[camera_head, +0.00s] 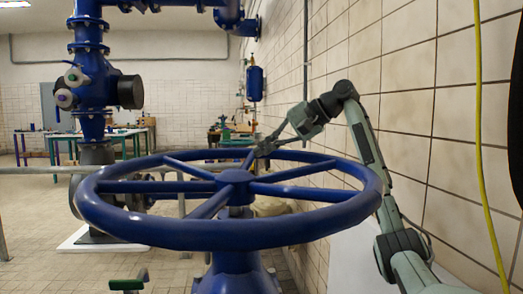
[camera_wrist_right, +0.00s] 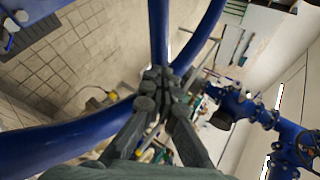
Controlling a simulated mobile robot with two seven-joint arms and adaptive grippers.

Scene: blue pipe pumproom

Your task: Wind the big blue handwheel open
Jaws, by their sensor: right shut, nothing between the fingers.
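The big blue handwheel (camera_head: 225,235) lies nearly flat in the middle of the head view, with a central hub and several spokes. My right gripper (camera_head: 262,148) reaches in from the right over the wheel's far side. Its fingers are shut and empty, close to a far spoke and the far rim. Contact with the wheel cannot be told. In the right wrist view the closed fingertips (camera_wrist_right: 160,82) are near where blue bars of the wheel (camera_wrist_right: 160,30) meet or cross. My left gripper is not seen.
A tiled wall (camera_head: 410,70) runs close along the right, with a yellow hose (camera_head: 481,120) hanging by it. A blue pipe and valve assembly (camera_head: 92,75) stands at the left. Work tables (camera_head: 95,135) are far behind. A small green piece (camera_head: 128,284) sits below the wheel.

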